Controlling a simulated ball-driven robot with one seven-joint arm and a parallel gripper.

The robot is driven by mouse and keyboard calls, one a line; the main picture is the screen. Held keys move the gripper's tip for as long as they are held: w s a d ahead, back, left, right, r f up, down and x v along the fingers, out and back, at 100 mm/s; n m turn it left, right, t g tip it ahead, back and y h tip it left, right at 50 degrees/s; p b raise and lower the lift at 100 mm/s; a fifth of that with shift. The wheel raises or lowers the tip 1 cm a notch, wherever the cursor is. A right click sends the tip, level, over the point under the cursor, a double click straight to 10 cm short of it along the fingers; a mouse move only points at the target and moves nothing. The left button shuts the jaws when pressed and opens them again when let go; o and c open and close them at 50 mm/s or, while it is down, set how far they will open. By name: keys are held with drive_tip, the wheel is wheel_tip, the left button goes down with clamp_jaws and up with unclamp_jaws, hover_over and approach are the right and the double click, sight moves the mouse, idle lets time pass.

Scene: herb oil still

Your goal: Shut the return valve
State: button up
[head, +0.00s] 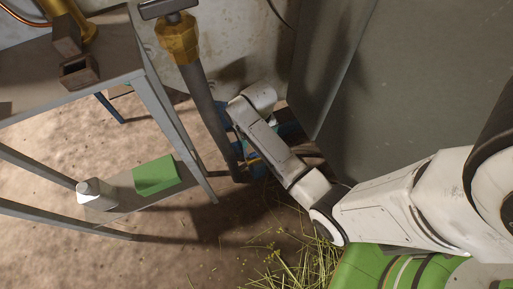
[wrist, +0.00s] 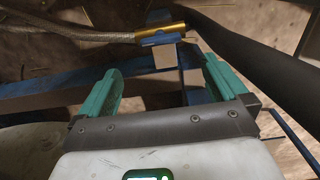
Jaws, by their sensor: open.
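In the wrist view a small brass fitting with a blue part (wrist: 162,36) sits at the end of a braided hose (wrist: 95,35). It may be the return valve, but I cannot tell for sure. My gripper (wrist: 160,74) is open, with its two teal fingers apart and nothing held between them. The fitting lies beyond the fingertips, roughly in line with the gap. In the head view my arm reaches down beside a grey upright pipe, and its own wrist hides the gripper and most of the blue parts (head: 256,165) there.
The grey pipe (head: 210,110) with a brass collar (head: 178,40) and T-handle stands left of my arm. It also crosses the wrist view (wrist: 265,60). Blue frame bars (wrist: 50,102) run beneath the gripper. A metal table (head: 125,50) stands left, and a large grey cabinet (head: 420,80) right.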

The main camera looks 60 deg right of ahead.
wheel_tip(320, 180, down, 11)
drive_tip(key=b, duration=0.5)
drive_tip(key=shift+w+b, duration=0.1)
drive_tip(key=shift+b, duration=0.2)
drive_tip(key=c, duration=1)
drive_tip(key=shift+o, duration=0.2)
